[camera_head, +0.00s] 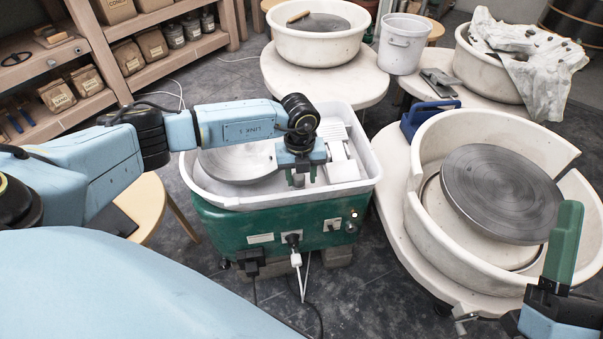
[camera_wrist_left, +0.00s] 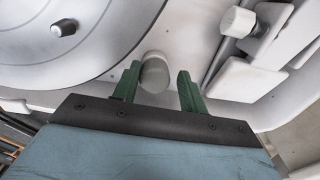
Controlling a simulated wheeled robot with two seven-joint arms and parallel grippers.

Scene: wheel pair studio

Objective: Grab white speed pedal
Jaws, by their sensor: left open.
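A white pedal-like piece with a ridged top (camera_head: 333,132) lies at the right side of the white basin of the green pottery wheel; I take it for the speed pedal. White plates with a round knob (camera_wrist_left: 238,22) show at the upper right in the left wrist view. My left gripper (camera_head: 301,178) is over the basin, in front of the ridged piece. It is open, its green fingers (camera_wrist_left: 160,90) on either side of a pale round knob (camera_wrist_left: 155,72); contact cannot be told. My right gripper (camera_head: 565,245) shows at the lower right with one green finger visible.
The green wheel body (camera_head: 280,228) has cables at its front. A round wheel head (camera_head: 238,163) fills the left of the basin. A larger wheel with a tall white splash pan (camera_head: 430,215) stands right.

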